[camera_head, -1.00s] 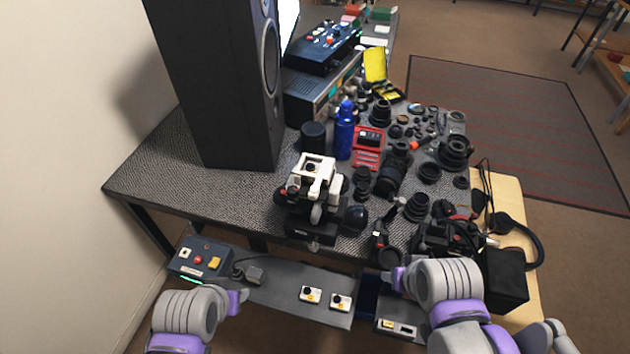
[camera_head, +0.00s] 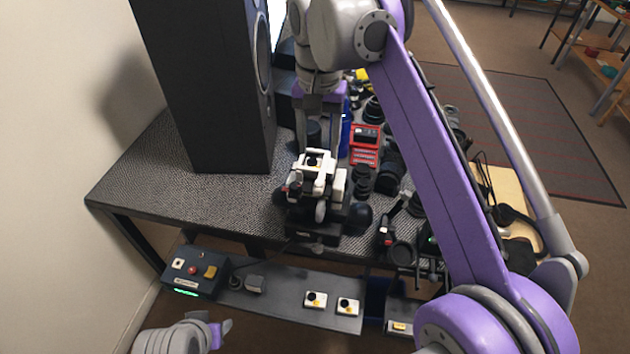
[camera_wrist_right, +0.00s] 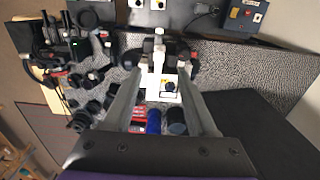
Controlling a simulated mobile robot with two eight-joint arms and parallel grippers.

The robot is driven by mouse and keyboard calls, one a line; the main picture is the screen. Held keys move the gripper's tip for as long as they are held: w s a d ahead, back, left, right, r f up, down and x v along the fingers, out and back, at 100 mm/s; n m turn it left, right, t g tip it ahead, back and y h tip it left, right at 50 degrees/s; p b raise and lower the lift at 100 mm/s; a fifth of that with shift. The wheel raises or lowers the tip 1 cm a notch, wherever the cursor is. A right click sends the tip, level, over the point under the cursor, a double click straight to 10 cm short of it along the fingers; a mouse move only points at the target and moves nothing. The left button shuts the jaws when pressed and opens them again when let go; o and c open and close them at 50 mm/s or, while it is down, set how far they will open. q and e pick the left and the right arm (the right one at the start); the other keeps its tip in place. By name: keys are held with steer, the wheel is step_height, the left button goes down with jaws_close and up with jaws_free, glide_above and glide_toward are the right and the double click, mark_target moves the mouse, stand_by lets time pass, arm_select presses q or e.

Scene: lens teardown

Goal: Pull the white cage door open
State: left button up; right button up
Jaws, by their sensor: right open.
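The white cage (camera_head: 318,165) stands on a black base on the grey textured table, near its front edge. It also shows in the right wrist view (camera_wrist_right: 157,65), between the fingers. Its door cannot be told apart from the rest of the frame. My right gripper (camera_head: 319,145) reaches over the table from behind the cage, fingers pointing down, one on each side of its back part. The fingers (camera_wrist_right: 160,88) are spread, with nothing gripped; contact with the cage cannot be told. My left gripper (camera_head: 222,331) is at the bottom left, away from the table, and its jaws are unclear.
A tall black speaker (camera_head: 203,90) stands left of the cage. A blue bottle (camera_head: 346,132) and red box (camera_head: 365,148) are close behind, with lenses to the right. A control box (camera_head: 195,272) sits on the lower front shelf.

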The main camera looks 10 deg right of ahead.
mark_target(319, 185)
step_height(319, 185, down, 10)
steer(key=shift+d+b, duration=0.1)
steer(key=shift+b, duration=0.85)
jaws_close()
stand_by(0.8)
